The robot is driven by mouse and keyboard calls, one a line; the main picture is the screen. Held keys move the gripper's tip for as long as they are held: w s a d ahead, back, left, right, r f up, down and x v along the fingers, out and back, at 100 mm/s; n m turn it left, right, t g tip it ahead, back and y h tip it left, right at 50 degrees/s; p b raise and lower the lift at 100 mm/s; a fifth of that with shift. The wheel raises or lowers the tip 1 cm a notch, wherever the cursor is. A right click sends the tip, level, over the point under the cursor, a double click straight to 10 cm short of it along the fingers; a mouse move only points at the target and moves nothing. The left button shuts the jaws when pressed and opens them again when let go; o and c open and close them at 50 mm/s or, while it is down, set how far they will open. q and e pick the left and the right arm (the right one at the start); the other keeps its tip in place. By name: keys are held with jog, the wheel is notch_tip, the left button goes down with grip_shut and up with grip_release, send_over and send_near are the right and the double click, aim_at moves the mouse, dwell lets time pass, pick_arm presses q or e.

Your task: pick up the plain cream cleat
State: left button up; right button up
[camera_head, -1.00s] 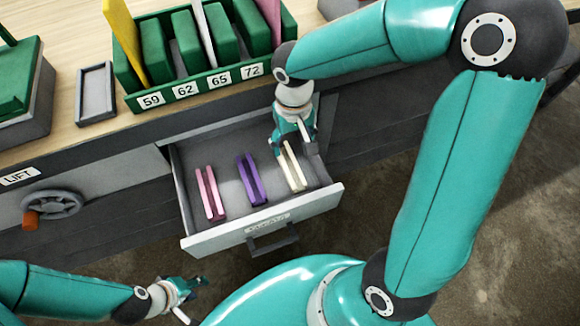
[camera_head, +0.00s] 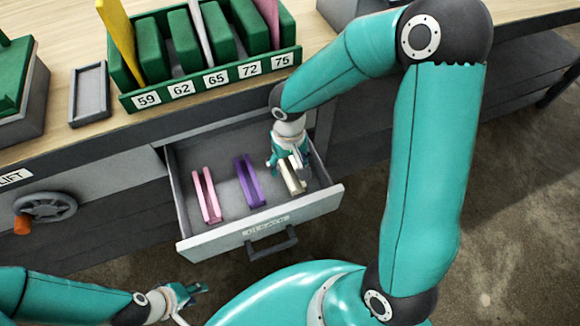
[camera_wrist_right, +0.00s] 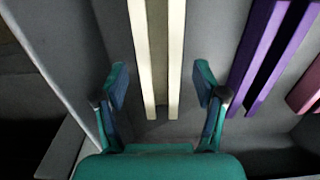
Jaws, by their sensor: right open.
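The plain cream cleat (camera_head: 292,178) lies in the open drawer, the rightmost of three cleats in the head view. It also shows in the right wrist view (camera_wrist_right: 145,55) as two parallel cream bars. My right gripper (camera_head: 290,162) is inside the drawer above the cleat. In the wrist view its open fingers (camera_wrist_right: 160,88) are on either side of the cleat, with a gap on both sides. The gripper hides part of the cleat in the head view. My left gripper (camera_head: 188,300) is low at the left, outside the drawer, away from the cleats; its jaw state is unclear.
A purple cleat (camera_head: 249,182) and a pink cleat (camera_head: 206,196) lie left of the cream one. The drawer front (camera_head: 262,226) and side walls surround them. A green numbered rack (camera_head: 212,82) and a grey tray (camera_head: 89,95) stand on the bench above.

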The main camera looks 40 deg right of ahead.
jog(key=c, duration=1.2)
jog(key=shift+c, duration=0.2)
jog(key=shift+r, duration=0.15)
